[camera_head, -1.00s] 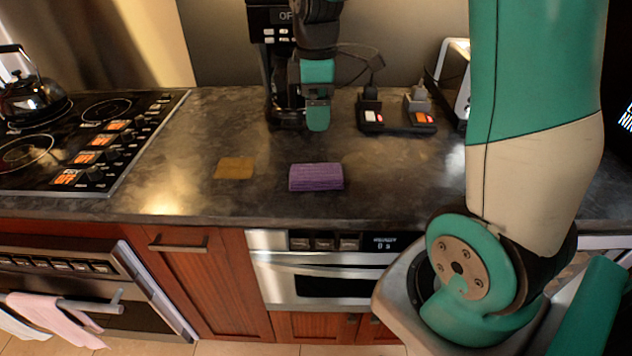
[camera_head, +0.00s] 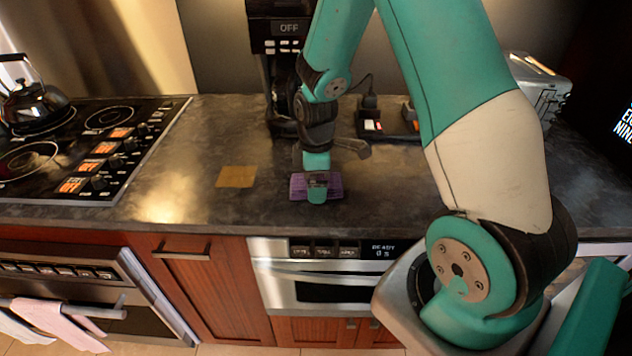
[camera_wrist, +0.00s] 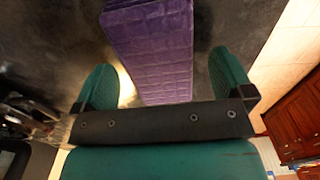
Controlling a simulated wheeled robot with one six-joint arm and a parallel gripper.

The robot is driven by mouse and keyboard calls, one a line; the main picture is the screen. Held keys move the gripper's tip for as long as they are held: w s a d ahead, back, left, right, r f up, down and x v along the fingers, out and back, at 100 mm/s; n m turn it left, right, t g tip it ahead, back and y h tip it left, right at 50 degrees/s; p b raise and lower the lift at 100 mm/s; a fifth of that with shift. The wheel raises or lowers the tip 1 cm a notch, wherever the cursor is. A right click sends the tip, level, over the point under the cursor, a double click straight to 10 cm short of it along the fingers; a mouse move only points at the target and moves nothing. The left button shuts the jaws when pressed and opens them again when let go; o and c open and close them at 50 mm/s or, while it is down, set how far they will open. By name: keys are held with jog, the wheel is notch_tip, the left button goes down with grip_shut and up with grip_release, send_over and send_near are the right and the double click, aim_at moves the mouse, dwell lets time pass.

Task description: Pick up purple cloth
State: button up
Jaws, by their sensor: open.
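The purple cloth (camera_head: 332,188) is a folded block lying on the dark countertop near its front edge. My gripper (camera_head: 317,190) is over it in the head view and covers its middle. In the wrist view the purple cloth (camera_wrist: 152,50) lies between the two open green fingers of my gripper (camera_wrist: 163,78), with a gap on each side. The fingers do not touch it. How high they are above the counter is hard to tell.
A flat tan square (camera_head: 236,177) lies left of the cloth. The stove (camera_head: 75,150) with a kettle (camera_head: 35,103) is at far left. A coffee maker (camera_head: 280,60), power strip (camera_head: 388,124) and toaster (camera_head: 540,82) stand behind. The microwave drawer (camera_head: 325,275) is below, shut.

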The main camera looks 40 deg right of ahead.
jog(key=shift+f, duration=0.5)
jog(key=c, duration=1)
jog(key=shift+r, duration=0.15)
notch_tip(320, 180, up, 20)
jog(key=b, duration=0.1)
